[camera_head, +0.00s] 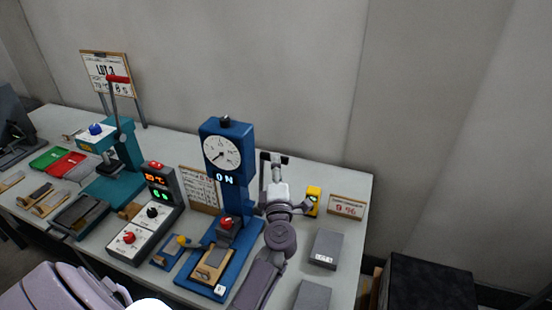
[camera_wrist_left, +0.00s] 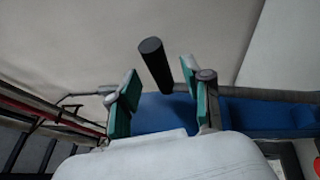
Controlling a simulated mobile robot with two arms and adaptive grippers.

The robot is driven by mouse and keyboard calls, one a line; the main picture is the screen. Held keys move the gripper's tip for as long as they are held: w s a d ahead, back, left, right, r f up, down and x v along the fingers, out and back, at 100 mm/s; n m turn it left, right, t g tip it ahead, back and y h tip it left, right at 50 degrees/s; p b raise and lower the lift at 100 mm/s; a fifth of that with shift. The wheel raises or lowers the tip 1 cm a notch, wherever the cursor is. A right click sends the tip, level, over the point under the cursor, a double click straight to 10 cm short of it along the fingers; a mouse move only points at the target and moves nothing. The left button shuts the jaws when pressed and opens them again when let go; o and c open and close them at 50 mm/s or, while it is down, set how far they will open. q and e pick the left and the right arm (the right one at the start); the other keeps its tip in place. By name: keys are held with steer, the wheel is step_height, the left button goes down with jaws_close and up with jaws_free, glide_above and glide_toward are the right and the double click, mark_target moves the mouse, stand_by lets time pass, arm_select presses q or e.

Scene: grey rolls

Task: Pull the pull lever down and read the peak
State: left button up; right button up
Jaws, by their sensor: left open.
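The blue pull tester (camera_head: 226,142) stands on the table with a round white dial and a display reading "0 N". The dial needle is too small to read surely. My left gripper (camera_head: 273,159) is raised just right of the tester's column. In the left wrist view my left gripper (camera_wrist_left: 160,92) is open, with a finger on each side. A black cylindrical bar (camera_wrist_left: 157,64), which looks like the pull lever's handle, shows between the fingers, with gaps on both sides. In the head view the lever is mostly hidden by my gripper.
A teal press (camera_head: 124,145) with a red-handled lever stands at the left. A control box (camera_head: 160,188) with lit displays and a red knob is left of the tester. A yellow device (camera_head: 313,200), a small sign (camera_head: 346,206) and grey blocks (camera_head: 326,249) stand to the right.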

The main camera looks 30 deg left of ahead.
arm_select(q)
steer(key=shift+x, duration=1.7)
jaws_close()
